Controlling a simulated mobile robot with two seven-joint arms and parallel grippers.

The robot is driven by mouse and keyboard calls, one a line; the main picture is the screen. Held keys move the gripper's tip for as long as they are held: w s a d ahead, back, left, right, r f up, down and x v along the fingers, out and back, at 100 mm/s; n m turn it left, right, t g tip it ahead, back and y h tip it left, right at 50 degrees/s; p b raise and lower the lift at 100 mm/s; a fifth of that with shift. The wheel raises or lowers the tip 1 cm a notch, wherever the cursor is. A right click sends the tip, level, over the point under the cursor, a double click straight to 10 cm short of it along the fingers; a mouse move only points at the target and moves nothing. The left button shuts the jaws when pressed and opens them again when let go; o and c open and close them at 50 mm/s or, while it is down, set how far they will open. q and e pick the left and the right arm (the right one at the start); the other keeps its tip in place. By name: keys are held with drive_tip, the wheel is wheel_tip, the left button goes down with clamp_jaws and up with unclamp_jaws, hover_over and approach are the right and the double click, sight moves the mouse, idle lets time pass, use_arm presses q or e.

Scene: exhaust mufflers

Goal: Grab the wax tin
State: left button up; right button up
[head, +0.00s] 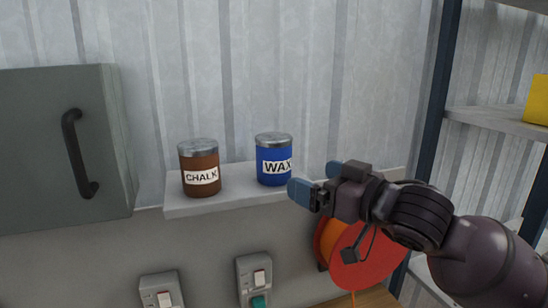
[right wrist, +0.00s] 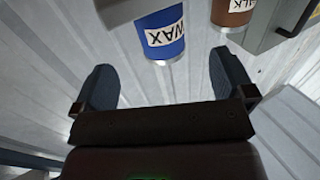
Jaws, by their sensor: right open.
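The wax tin (head: 272,165) is a blue can with a silver lid and a white WAX label. It stands upright on a narrow wall shelf (head: 235,200). My right gripper (head: 312,182) is open and empty, just right of the tin in the head view, with its blue fingertips apart from it. In the right wrist view the wax tin (right wrist: 161,30) appears upside down, beyond the two spread fingers (right wrist: 160,80) and roughly between them. My left gripper is not in view.
A brown chalk tin (head: 200,170) stands on the same shelf, left of the wax tin. A grey cabinet (head: 60,140) with a dark handle is at far left. Switches (head: 255,280) and an orange-red reel (head: 365,255) are below. A rack post (head: 436,120) stands at right.

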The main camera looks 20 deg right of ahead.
sight(286, 164)
drive_tip(key=x, duration=0.3)
drive_tip(key=p+x, duration=0.1)
drive_tip(key=x, duration=0.1)
drive_tip(key=shift+w+a+r, duration=0.25)
drive_tip(key=shift+r, duration=0.15)
drive_tip(key=shift+r+p+x, duration=0.15)
drive_tip(key=shift+p+x, duration=0.25)
drive_tip(key=shift+x, duration=0.9)
drive_tip(key=shift+r+p+x, duration=0.15)
drive_tip(key=shift+p+x, duration=0.2)
drive_tip(key=shift+x, duration=0.9)
drive_tip(key=shift+w+d, duration=0.1)
drive_tip(key=shift+d, duration=0.05)
drive_tip(key=c, duration=1)
drive_tip(key=shift+c, duration=0.5)
drive_tip(key=shift+r, duration=0.15)
